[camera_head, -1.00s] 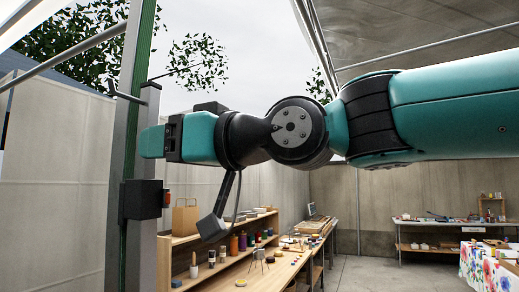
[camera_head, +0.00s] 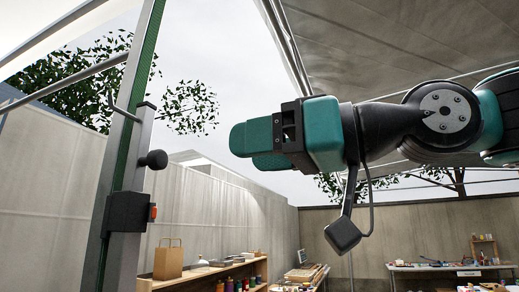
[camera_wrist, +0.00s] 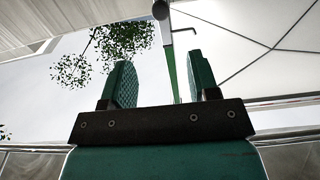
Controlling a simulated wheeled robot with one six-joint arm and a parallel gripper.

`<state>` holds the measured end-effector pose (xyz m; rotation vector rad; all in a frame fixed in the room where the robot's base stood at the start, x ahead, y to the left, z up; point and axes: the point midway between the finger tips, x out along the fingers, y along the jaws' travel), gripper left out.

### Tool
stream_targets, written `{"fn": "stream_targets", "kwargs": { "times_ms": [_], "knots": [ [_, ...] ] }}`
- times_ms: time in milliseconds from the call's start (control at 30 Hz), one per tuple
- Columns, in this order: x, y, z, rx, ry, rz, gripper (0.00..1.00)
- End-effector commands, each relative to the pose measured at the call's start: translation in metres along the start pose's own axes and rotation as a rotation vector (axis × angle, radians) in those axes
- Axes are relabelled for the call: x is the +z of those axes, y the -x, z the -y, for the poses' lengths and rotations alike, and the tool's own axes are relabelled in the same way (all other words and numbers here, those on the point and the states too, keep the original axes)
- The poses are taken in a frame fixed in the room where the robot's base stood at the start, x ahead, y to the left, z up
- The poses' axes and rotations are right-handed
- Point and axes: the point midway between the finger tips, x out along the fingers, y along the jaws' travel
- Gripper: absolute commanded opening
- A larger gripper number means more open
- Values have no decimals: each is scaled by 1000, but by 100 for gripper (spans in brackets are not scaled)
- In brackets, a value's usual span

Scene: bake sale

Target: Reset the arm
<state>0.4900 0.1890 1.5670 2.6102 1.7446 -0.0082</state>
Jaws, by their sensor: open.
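My gripper (camera_head: 252,146) is held up in the air in the head view, pointing left, with the teal arm stretching away to the right. In the wrist view its two teal fingers (camera_wrist: 162,82) stand apart with nothing between them. Sky, tree leaves and a green-edged post show beyond and between the fingers. The gripper touches nothing that I can see.
A shelf unit (camera_head: 205,273) with a paper bag (camera_head: 168,259) and jars stands low at left centre. A far table (camera_head: 455,267) stands at lower right. Concrete walls (camera_head: 212,215) enclose the place. Open air surrounds the gripper.

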Motion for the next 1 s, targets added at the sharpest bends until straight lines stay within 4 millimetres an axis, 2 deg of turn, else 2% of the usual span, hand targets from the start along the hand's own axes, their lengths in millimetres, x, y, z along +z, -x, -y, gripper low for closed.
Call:
{"fn": "stream_targets", "kwargs": {
  "times_ms": [333, 400, 467, 567, 667, 700, 767, 800, 900, 1000],
  "knots": [
    [0, 0, 0, 0, -1, 1, 55],
    [6, -1, -2, 6, -8, 15, 55],
    [21, -1, -7, 21, -27, 54, 55],
    [68, 2, -20, 69, -88, 179, 55],
    [141, 15, -31, 129, -180, 373, 55],
    [172, 23, -33, 151, -220, 459, 55],
    [218, 40, -32, 181, -282, 591, 55],
    [247, 53, -29, 197, -324, 677, 55],
    [309, 89, -16, 226, -419, 877, 55],
    [354, 123, 2, 240, -499, 1040, 55]
  ]
}}
